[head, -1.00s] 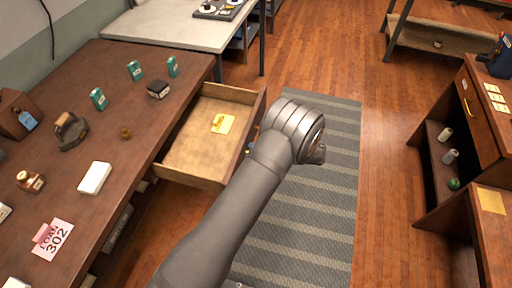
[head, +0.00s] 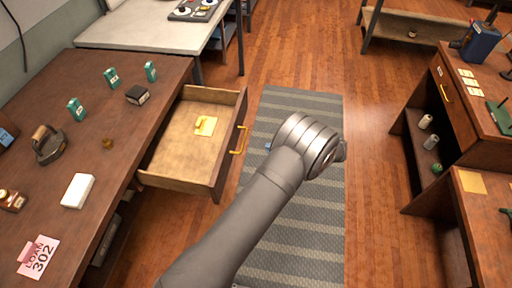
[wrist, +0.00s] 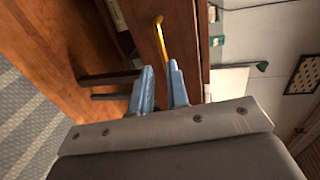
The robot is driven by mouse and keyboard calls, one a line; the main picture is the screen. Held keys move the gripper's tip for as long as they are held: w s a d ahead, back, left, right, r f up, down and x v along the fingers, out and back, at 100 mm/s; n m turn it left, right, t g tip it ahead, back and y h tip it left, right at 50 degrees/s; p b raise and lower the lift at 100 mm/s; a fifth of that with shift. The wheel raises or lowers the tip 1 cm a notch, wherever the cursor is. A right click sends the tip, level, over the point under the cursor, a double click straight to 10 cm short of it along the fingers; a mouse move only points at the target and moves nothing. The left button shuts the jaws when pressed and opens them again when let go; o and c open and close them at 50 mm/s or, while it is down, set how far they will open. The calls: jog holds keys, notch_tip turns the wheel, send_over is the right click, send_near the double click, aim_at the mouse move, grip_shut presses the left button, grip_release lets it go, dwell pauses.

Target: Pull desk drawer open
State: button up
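The desk drawer (head: 165,168) stands pulled out from the right side of the brown desk (head: 120,165). Its gold handle (head: 238,140) is on the drawer's outer front face. A yellow object on a pale slip (head: 205,126) lies inside the drawer. In the wrist view the gold handle (wrist: 160,38) shows just beyond my gripper (wrist: 160,68). The two blue fingers are apart with nothing between them. In the head view my arm hides most of the gripper; a small blue bit shows right of the handle, clear of it.
A striped grey rug (head: 290,225) covers the floor beside the drawer. A cabinet with open shelves (head: 420,145) stands at the right, and a white-topped table (head: 150,28) stands beyond the desk. The desk top holds green boxes, an iron and a loan card (head: 38,256).

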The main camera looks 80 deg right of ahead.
aim_at(242, 147)
jog(key=v, duration=0.5)
jog(key=shift+s+r, duration=0.1)
jog(key=shift+s, duration=0.1)
jog(key=x, duration=1.7)
jog(key=shift+w, duration=0.25)
jog(key=v, duration=1.7)
jog(key=shift+s, duration=0.25)
jog(key=shift+w, duration=0.1)
jog(key=shift+x, duration=8.7)
